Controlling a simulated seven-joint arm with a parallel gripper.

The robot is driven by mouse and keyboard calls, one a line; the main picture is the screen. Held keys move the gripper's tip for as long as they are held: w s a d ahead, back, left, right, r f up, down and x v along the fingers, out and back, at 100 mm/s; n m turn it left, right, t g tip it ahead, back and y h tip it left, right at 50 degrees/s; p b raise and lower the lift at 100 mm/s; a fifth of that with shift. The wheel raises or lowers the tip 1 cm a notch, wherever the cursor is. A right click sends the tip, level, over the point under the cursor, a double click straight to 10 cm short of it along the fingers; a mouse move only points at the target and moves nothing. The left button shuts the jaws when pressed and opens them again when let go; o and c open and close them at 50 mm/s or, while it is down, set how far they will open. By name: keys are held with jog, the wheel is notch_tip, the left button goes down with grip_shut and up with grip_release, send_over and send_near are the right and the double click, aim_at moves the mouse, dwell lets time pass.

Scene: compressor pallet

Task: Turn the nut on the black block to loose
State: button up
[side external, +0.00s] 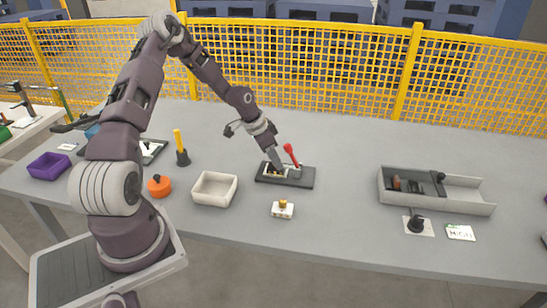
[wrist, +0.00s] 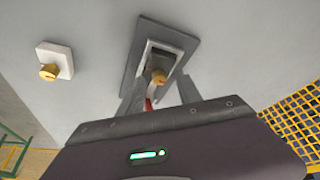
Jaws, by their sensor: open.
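The black block (wrist: 163,60) is set in a pale frame on a dark grey plate (side external: 300,182), and a brass-yellow nut (wrist: 158,77) shows on it in the wrist view. My gripper (wrist: 160,90) is open, with one finger on each side of the nut in the picture. I cannot tell whether the fingers touch it. In the side view my gripper (side external: 274,163) points down over the left part of the plate and hides much of the block. A red-handled lever (side external: 291,154) stands on the same plate, close to my gripper's right; its red part (wrist: 148,104) shows between the fingers.
A white block with another brass nut (side external: 283,210) stands in front of the plate. A cream open box (side external: 198,202) is to its left, with an orange round lid (side external: 159,186) and yellow-handled tool (side external: 179,143) beyond. A grey tray (side external: 450,204) lies right. Table between is clear.

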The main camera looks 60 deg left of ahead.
grip_shut()
jog(key=shift+d+n+y, duration=0.15)
jog(key=shift+n+y, duration=0.25)
jog(key=shift+n, duration=1)
grip_release()
jog(key=v, duration=0.7)
